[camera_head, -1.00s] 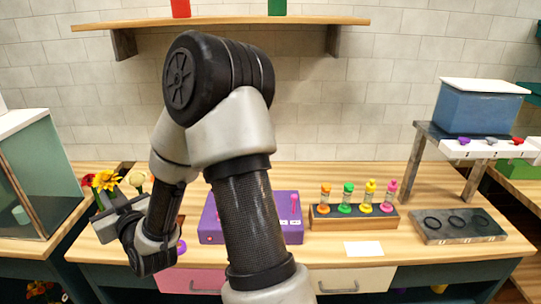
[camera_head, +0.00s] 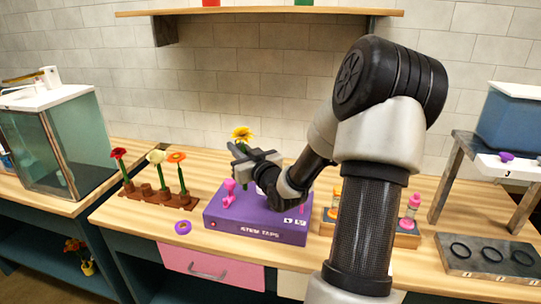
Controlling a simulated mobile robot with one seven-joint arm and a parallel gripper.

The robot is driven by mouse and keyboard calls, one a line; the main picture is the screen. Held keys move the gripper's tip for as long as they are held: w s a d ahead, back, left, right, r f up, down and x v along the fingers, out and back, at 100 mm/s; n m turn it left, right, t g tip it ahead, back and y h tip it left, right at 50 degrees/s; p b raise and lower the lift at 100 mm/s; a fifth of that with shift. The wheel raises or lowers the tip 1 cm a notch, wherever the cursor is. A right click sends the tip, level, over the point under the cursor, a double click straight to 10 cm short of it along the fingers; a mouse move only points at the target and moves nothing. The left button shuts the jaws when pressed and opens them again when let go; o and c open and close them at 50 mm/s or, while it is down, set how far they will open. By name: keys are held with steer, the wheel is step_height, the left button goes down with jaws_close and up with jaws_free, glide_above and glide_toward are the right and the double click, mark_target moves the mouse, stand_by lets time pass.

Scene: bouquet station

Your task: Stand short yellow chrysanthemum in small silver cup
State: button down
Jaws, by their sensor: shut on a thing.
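The yellow chrysanthemum (camera_head: 242,134) stands upright in my gripper (camera_head: 241,152), above the purple stem taps box. My gripper is shut on its stem, just below the bloom. The lower stem is mostly hidden by the gripper and box fittings. I cannot make out a small silver cup in this view.
The purple stem taps box (camera_head: 255,225) has pink taps (camera_head: 229,190) on top. A brown rack (camera_head: 150,192) holds red, cream and orange flowers. A purple ring (camera_head: 183,228) lies before it. A glass case (camera_head: 50,140) stands left. A grey tray with black rings (camera_head: 490,256) lies right.

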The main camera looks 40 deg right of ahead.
steer(key=s+d+f+h+b, duration=0.1)
steer(key=s+d+f+b, duration=0.2)
steer(key=d+f, duration=0.2)
steer(key=shift+s+d+m, duration=0.3)
steer(key=shift+s+d, duration=0.05)
steer(key=shift+d, duration=1.45)
steer(key=shift+f, duration=0.1)
steer(key=shift+s+f+b, duration=0.1)
steer(key=shift+f+b, duration=1.7)
steer(key=shift+b, duration=0.6)
stand_by(1.1)
steer(key=c, duration=1.2)
jaws_free()
steer(key=shift+o, duration=0.2)
steer(key=shift+s, duration=0.1)
